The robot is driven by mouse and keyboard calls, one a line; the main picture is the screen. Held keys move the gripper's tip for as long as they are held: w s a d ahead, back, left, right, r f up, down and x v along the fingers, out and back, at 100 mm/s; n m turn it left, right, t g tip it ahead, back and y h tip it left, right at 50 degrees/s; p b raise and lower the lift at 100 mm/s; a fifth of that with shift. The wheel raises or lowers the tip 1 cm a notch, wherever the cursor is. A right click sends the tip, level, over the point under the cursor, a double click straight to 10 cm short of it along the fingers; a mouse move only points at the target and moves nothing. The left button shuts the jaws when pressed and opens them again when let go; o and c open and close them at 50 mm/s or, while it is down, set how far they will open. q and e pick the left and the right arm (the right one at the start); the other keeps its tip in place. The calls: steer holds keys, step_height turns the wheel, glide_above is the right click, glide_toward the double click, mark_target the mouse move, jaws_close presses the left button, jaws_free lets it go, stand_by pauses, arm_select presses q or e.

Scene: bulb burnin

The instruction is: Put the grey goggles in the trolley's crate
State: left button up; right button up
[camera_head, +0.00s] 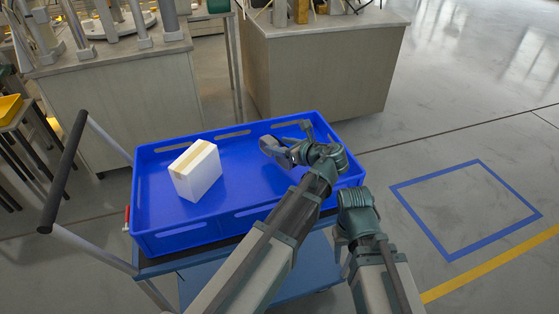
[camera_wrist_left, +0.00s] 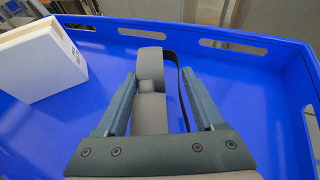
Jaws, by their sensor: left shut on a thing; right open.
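The grey goggles (camera_head: 272,147) are over the right part of the blue crate (camera_head: 180,239) on the trolley, inside its walls as seen from the head. My left gripper (camera_head: 296,148) is shut on them. In the left wrist view, the goggles (camera_wrist_left: 151,85) sit between the two fingers of my left gripper (camera_wrist_left: 157,90), with a dark strap looping on the right side. I cannot tell whether they touch the crate floor. My right arm shows at the crate's near right corner, but its fingers are not in view.
A white box with a tan strip (camera_head: 196,170) stands in the left part of the crate. The trolley's black handle (camera_head: 64,172) is at the left. Grey-topped benches (camera_head: 320,70) stand behind. Blue tape (camera_head: 468,210) marks an empty floor square on the right.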

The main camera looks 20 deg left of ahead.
arm_select(q)
step_height(320, 180, down, 4)
steer(key=b, duration=0.3)
steer(key=shift+r+b, duration=0.25)
steer(key=shift+b, duration=0.1)
steer(key=shift+f, duration=0.15)
steer(key=o, duration=1.4)
